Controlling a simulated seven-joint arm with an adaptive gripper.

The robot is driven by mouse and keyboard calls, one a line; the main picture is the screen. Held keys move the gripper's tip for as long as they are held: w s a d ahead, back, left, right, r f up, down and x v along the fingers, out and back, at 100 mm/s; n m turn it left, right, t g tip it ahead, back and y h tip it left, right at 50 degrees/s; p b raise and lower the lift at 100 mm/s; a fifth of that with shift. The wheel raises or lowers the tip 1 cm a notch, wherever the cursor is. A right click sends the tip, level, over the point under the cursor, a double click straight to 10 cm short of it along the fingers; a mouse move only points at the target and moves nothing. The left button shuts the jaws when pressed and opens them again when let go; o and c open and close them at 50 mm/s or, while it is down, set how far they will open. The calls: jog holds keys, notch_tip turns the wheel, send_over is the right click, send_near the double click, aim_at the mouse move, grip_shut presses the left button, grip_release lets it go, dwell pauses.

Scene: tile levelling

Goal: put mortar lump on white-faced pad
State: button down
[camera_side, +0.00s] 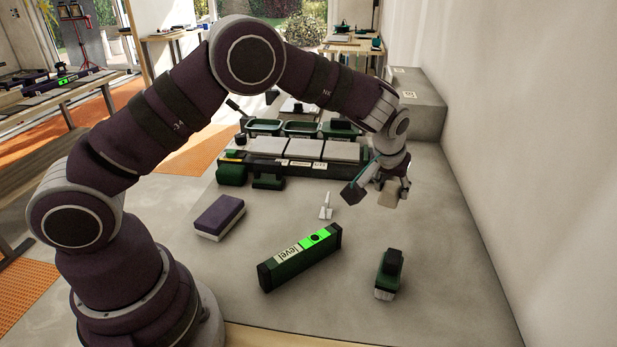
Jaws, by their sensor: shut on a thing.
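My gripper (391,188) points down at the right of the work surface, in front of the tile rig's right end. It is shut on a small beige-grey piece (388,199), which looks like the mortar lump. The fingers partly hide it, and it appears held above the surface. A block-shaped pad (219,213) with a purple top and a white lower layer lies flat at the left, well apart from my gripper. No other clearly white-faced pad can be made out.
A green level (300,257) lies at front centre, and a green-handled brush (389,274) at front right. A small white pointed piece (326,208) stands between pad and gripper. Behind are the tile rig (292,169) with pale tiles and green trays (265,127). A wall bounds the right.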

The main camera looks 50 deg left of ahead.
jog(key=s+a+r+n+y, duration=0.1)
jog(key=s+a+r+n, duration=0.1)
jog(key=a, duration=0.2)
jog(key=n+g+y, duration=0.2)
jog(key=n+g, duration=0.6)
jog(key=n, duration=0.7)
send_over(213, 207)
jog(key=d, duration=0.2)
jog(key=shift+w+a+f, duration=0.15)
jog(key=shift+w+a, duration=0.05)
jog(key=shift+t+y, duration=0.3)
notch_tip(213, 207, down, 6)
jog(key=shift+r, duration=0.1)
jog(key=shift+w+f, duration=0.1)
jog(key=shift+f, duration=0.2)
